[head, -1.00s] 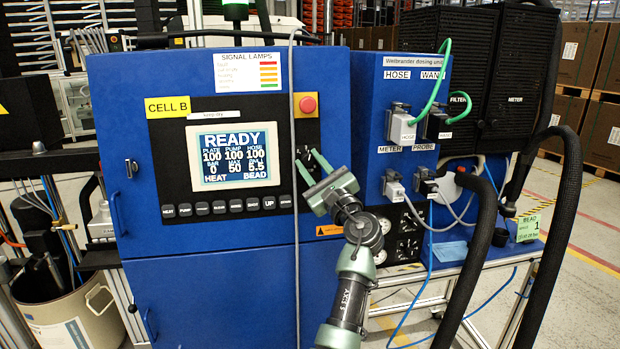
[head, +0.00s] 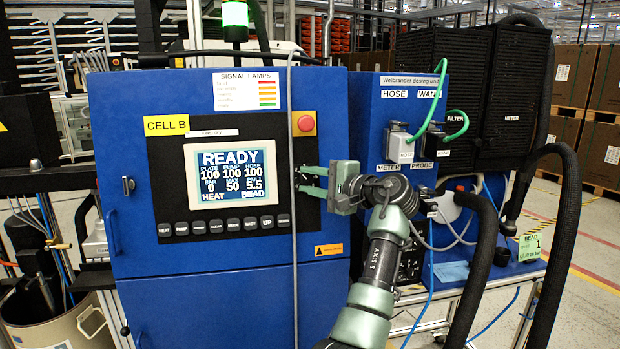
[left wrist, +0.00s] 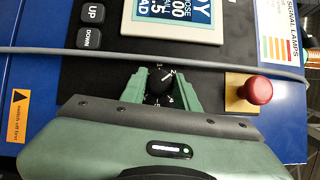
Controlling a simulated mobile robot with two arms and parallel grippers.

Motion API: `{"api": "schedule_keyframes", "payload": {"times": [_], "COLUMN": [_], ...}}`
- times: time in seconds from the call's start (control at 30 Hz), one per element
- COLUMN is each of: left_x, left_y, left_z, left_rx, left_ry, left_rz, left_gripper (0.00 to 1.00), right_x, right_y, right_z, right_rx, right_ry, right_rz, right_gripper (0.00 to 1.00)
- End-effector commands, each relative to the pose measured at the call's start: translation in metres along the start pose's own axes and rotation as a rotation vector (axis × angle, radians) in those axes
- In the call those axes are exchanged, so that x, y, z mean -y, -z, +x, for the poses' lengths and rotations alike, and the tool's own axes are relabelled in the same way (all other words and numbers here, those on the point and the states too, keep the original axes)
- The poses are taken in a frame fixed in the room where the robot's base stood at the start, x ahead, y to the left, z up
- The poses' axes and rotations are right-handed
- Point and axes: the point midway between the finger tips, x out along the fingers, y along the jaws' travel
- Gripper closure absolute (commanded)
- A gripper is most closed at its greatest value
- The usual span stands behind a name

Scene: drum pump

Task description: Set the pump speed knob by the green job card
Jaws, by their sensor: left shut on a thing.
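The black pump speed knob (left wrist: 158,86) sits on the black panel in the left wrist view, between my left gripper's green fingers. Its pale pointer line slants up and right, near a mark that looks like 2. My left gripper (left wrist: 160,92) is shut on the knob. In the head view, my left gripper (head: 308,181) reaches the panel right of the screen, and its fingers hide most of the knob. The green job card (head: 530,243) reads BEAD and 1; its smaller print is not legible. My right gripper is not in view.
The screen (head: 236,173) reads READY, with BEAD under 5.5. A red button (head: 305,123) is above the gripper and appears beside it in the left wrist view (left wrist: 258,90). A grey cable (head: 292,250) hangs in front of the panel. Black hoses (head: 570,220) stand right.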

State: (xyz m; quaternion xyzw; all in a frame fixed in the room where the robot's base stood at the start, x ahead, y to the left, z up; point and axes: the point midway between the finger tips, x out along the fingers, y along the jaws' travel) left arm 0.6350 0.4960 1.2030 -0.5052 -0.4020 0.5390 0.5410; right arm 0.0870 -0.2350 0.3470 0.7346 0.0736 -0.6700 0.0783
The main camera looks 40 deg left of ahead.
Motion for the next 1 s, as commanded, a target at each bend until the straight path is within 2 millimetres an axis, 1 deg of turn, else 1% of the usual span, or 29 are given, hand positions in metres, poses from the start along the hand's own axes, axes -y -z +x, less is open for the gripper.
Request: {"api": "schedule_keyframes", "payload": {"times": [0.03, 0.5, 0.8, 1.0], "left_x": [0.003, 0.005, 0.005, 0.004], "left_y": [0.000, -0.001, -0.002, -0.002], "left_z": [0.000, 0.000, 0.000, 0.001], "left_rx": [-0.001, 0.000, 0.001, 0.001], "left_ry": [-0.029, -0.270, -0.393, -0.444], "left_rz": [-0.037, -0.407, -0.597, -0.674], "left_gripper": [1.00, 1.00, 1.00, 1.00], "right_x": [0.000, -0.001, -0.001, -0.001], "right_y": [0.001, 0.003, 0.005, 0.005], "right_z": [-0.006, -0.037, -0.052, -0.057], "right_rx": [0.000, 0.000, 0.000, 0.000], "right_ry": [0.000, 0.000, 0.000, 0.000], "right_rz": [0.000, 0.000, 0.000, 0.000], "right_gripper": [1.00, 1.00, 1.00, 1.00]}}
